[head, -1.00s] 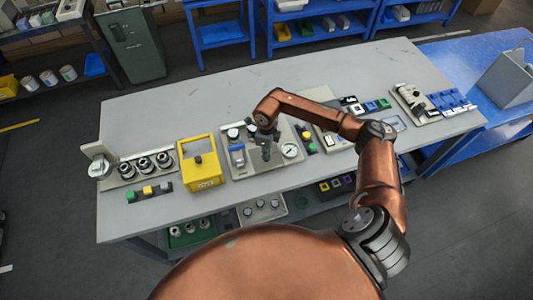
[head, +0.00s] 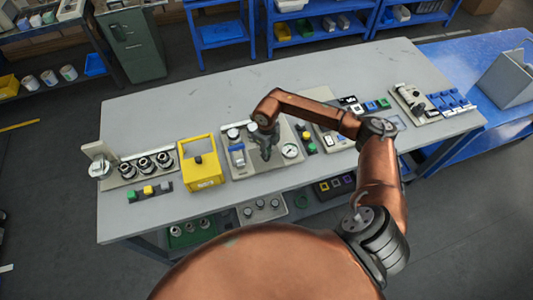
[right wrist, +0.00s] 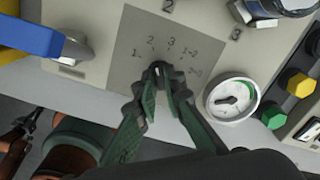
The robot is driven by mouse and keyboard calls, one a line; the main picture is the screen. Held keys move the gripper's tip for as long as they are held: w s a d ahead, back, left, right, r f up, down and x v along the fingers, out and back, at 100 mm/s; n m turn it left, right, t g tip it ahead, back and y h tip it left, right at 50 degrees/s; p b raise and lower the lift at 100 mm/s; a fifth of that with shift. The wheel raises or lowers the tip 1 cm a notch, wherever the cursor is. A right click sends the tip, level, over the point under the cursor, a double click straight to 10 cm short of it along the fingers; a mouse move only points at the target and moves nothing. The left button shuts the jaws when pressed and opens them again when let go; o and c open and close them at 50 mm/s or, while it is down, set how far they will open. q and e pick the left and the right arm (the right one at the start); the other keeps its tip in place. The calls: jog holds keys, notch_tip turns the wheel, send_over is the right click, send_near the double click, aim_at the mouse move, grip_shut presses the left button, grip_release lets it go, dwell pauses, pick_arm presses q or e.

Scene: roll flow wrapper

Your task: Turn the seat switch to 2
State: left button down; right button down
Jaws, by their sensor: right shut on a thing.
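The seat switch (right wrist: 159,67) is a small dark knob on a grey plate (right wrist: 128,60) marked 1, 2, 3, 1-2 and a further mark at lower right that is hard to read. My right gripper (right wrist: 160,82) is shut on the knob, its green-grey fingertips on both sides of it. The fingers hide most of the knob, so I cannot tell which mark it points to. In the head view my right gripper (head: 266,151) points down at the panel (head: 246,173) at mid-table. My left gripper is not in view.
A round gauge (right wrist: 232,100) sits close right of the switch, and a blue handle (right wrist: 30,38) to its left. Green and yellow buttons (right wrist: 299,84) lie further right. A yellow box (head: 202,170) stands left of the panel. The table's back half is clear.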

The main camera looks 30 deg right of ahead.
jog(key=c, duration=2)
grip_release()
jog(key=shift+r, duration=0.15)
notch_tip(320, 180, up, 12)
jog(key=shift+f, duration=0.1)
